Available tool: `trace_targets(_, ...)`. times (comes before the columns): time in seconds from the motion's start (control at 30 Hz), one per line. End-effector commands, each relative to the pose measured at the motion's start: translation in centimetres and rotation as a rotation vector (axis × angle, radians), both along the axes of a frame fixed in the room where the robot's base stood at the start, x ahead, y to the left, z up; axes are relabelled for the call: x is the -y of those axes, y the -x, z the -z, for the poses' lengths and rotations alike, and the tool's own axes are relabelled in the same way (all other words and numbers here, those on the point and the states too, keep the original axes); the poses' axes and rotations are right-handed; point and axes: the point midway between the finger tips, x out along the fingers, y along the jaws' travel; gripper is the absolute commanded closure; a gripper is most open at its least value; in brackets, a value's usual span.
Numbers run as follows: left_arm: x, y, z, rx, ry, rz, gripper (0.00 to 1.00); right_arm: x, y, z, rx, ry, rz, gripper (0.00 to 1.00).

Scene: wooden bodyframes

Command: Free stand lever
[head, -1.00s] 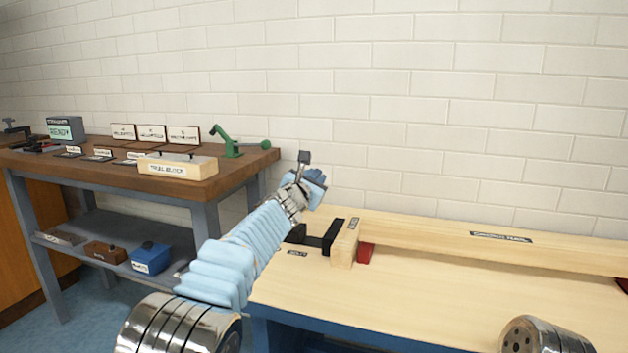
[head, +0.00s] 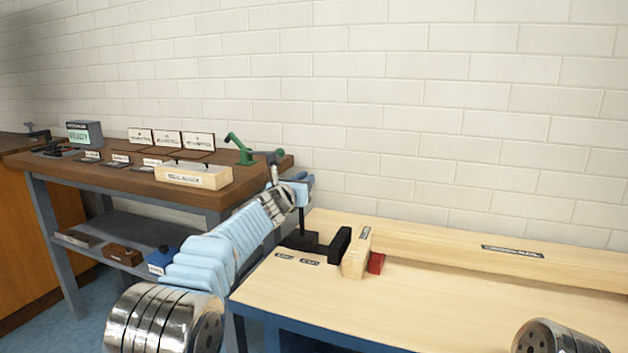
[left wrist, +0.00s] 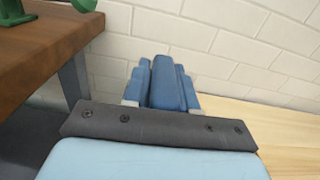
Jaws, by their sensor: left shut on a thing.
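A black stand (head: 308,242) sits at the left end of the pale table, beside the end block of a long wooden beam. A thin black lever (head: 301,218) rises upright from it. My left gripper (head: 302,186) is at the top of this lever, its blue fingers shut on it. The fingers hide the lever's upper end. In the left wrist view the blue fingers (left wrist: 163,84) are close together, and the lever cannot be made out. My right gripper is out of view.
A wooden beam (head: 450,240) lies along the back of the pale table (head: 330,300), with a red block (head: 376,263) by its end. A brown bench (head: 130,180) at left carries signs, a labelled block (head: 195,175) and a green clamp (head: 240,150). A brick wall stands behind.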

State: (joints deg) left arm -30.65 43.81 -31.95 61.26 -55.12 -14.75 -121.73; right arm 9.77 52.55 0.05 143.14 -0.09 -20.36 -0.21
Motion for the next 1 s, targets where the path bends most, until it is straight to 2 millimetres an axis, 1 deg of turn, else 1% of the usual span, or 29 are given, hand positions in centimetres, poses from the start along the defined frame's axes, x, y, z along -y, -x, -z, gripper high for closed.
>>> trace_targets(0.03, -0.7, -0.2, -0.1, -0.010, 0.025, -0.005, 1.00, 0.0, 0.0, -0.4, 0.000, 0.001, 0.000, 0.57)
trace_targets(0.1, -1.3, -0.4, 0.0, -0.021, 0.061, -0.005, 1.00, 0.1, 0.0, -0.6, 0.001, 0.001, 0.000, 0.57)
trace_targets(0.33, -2.4, -0.7, 0.3, -0.048, 0.142, -0.004, 1.00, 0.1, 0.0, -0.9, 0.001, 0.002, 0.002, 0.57)
trace_targets(0.5, -2.8, -0.9, 0.4, -0.055, 0.165, -0.004, 1.00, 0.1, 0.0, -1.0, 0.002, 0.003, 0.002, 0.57)
trace_targets(0.87, -2.8, -0.9, 0.5, -0.056, 0.168, -0.005, 1.00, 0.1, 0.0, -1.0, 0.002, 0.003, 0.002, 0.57)
trace_targets(0.9, -2.8, -0.9, 0.5, -0.056, 0.167, -0.005, 0.70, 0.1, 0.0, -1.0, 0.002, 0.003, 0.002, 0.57)
trace_targets(0.97, -2.8, -0.9, 0.5, -0.056, 0.167, -0.004, 0.60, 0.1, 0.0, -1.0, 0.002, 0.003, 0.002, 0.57)
trace_targets(1.0, -2.8, -0.9, 0.5, -0.056, 0.167, -0.004, 0.54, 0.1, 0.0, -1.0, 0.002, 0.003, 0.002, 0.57)
